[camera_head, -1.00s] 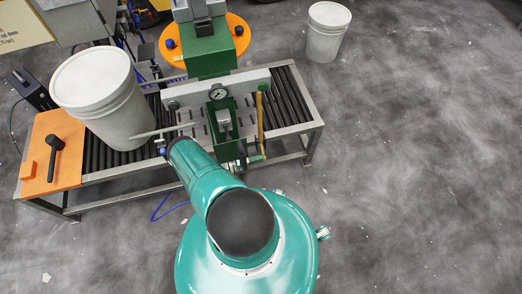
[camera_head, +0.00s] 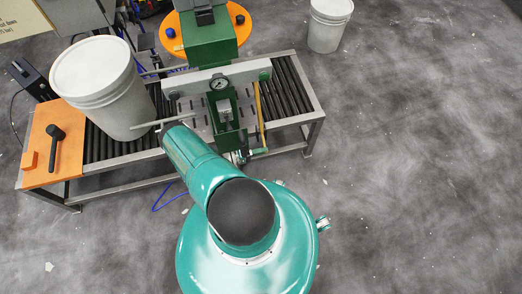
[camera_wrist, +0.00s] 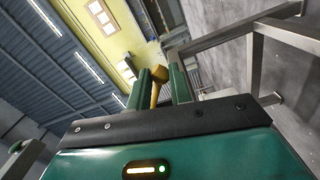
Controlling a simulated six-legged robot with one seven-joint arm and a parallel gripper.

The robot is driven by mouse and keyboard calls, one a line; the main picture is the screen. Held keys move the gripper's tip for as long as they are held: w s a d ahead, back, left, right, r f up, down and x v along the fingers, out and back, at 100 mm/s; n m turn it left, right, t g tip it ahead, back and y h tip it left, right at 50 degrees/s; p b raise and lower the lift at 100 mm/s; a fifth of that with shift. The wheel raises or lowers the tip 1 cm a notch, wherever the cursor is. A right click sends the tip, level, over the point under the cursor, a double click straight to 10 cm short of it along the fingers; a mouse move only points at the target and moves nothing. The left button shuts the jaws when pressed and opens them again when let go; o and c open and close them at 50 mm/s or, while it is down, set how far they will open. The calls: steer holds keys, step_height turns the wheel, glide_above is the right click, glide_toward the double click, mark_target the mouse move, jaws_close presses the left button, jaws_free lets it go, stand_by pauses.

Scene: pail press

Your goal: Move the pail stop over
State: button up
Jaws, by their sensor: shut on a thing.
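A white lidded pail (camera_head: 105,90) stands upright on the left part of the roller conveyor, beside the green press (camera_head: 212,48). A thin grey rod (camera_head: 160,124) reaches toward its lower right side. A long yellow handle (camera_head: 259,115) stands at the press's right side. In the wrist view my gripper (camera_wrist: 161,84) has its two green fingers closed around a yellow bar with a rounded head (camera_wrist: 158,73). I cannot tell which part is the pail stop.
An orange side plate (camera_head: 64,128) with a black lever is at the conveyor's left end. An orange round table (camera_head: 168,22) is behind the press. Another white pail (camera_head: 328,27) stands on the floor behind. The conveyor frame (camera_wrist: 223,38) is close in the wrist view. Floor at right is clear.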

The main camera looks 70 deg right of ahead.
steer(key=shift+r, duration=0.1)
steer(key=shift+s+a+r, duration=0.15)
steer(key=shift+a+r, duration=0.1)
steer(key=shift+r, duration=0.35)
steer(key=shift+s+a+r, duration=0.15)
steer(key=shift+a+r, duration=0.1)
steer(key=shift+r, duration=0.3)
steer(key=shift+s+a+r, duration=0.1)
steer(key=shift+a+r, duration=0.05)
steer(key=shift+r, duration=0.5)
steer(key=shift+s+a+r, duration=0.1)
steer(key=shift+r, duration=0.55)
steer(key=shift+w+d+r, duration=0.15)
steer(key=shift+r, duration=1.2)
